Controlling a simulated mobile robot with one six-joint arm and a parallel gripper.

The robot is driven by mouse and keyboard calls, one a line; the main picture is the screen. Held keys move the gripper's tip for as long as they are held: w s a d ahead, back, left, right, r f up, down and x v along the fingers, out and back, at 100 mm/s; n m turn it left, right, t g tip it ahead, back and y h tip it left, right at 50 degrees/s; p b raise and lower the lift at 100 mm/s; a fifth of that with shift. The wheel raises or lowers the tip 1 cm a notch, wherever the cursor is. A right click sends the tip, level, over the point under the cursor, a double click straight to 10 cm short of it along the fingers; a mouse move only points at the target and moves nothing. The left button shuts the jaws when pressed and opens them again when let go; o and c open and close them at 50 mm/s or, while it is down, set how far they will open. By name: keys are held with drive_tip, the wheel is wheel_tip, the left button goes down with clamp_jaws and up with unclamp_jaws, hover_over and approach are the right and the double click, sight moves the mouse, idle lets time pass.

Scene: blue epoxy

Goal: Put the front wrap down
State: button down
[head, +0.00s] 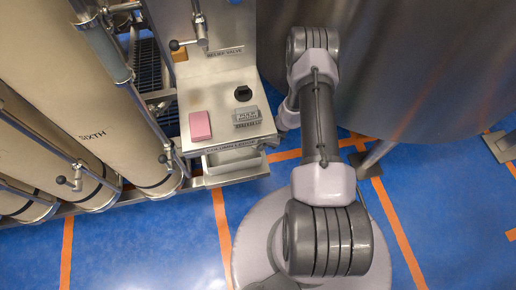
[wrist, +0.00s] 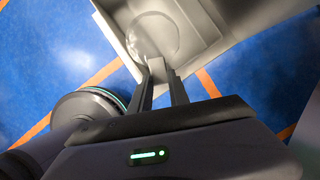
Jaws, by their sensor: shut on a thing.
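In the wrist view my gripper (wrist: 160,80) is shut on a small pale grey thing (wrist: 157,66) between its fingertips. I cannot tell for sure whether this thing is the wrap. It is held at or above the near edge of a pale, shallow tray (wrist: 205,22); I cannot tell whether it touches the tray. A faint round shape (wrist: 153,36) shows inside the tray. In the head view my gripper and what it holds are hidden behind my arm.
In the head view a metal stand bears a pink block (head: 200,126), a black knob (head: 243,93) and a grey labelled block (head: 247,117). A tray (head: 232,160) sits below its front edge. Tall beige columns (head: 95,110) stand left, a large metal tank (head: 420,60) right. Blue floor is open in front.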

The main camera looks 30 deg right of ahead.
drive_tip(key=shift+w+a, duration=0.35)
drive_tip(key=shift+a, duration=0.1)
drive_tip(key=shift+w+a+f, duration=0.1)
drive_tip(key=shift+f, duration=0.25)
drive_tip(key=shift+f+b, duration=0.95)
drive_tip(key=shift+f, duration=0.4)
drive_tip(key=shift+f+b, duration=0.35)
drive_tip(key=shift+b, duration=0.05)
drive_tip(key=c, duration=1.2)
unclamp_jaws()
drive_tip(key=shift+c, duration=0.2)
drive_tip(key=shift+r, duration=0.1)
